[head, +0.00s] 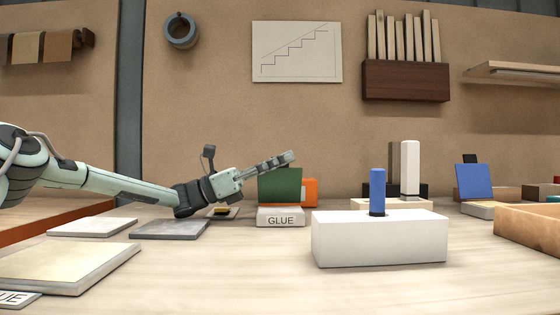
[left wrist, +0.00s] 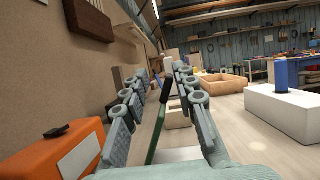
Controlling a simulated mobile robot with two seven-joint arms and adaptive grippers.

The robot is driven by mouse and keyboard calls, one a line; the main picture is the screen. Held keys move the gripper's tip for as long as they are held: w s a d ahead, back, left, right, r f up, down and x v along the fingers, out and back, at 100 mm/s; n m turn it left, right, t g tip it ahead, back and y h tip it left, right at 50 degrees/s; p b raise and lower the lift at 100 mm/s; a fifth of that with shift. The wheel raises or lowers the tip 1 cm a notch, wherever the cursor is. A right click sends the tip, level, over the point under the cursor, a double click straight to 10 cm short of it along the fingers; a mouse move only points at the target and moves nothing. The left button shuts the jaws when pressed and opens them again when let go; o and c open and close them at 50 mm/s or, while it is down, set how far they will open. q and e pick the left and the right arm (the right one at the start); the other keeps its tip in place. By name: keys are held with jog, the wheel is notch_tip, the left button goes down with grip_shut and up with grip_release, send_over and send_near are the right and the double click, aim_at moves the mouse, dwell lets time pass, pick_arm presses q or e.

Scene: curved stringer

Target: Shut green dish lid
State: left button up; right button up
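The green lid (head: 280,186) stands raised, nearly upright, at the back of a small white dish (head: 281,217) labelled GLUE. My left gripper (head: 285,159) is at the lid's top edge in the head view. In the left wrist view its two fingers (left wrist: 160,100) are spread apart. The green lid shows edge-on between them there (left wrist: 156,135), with a dark knob near its upper end. I cannot tell whether either finger touches it. Part of the white dish (left wrist: 178,155) shows below, between the fingers. My right gripper is not in view.
An orange box (head: 311,190) is close behind the green lid. A white block (head: 380,242) with a blue cylinder (head: 377,190) stands to the right. A blue lid (head: 474,182) stands raised further right. Flat slabs (head: 65,267) lie at left. The front middle of the bench is clear.

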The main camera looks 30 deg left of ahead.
pick_arm(q)
jog(key=shift+a, duration=0.1)
jog(key=shift+s+a+f, duration=0.15)
jog(key=shift+s+a, duration=0.05)
jog(key=shift+a, duration=0.05)
jog(key=s+a, duration=0.6)
jog(key=a, duration=0.4)
jog(key=shift+s+a, duration=0.25)
jog(key=shift+s, duration=0.05)
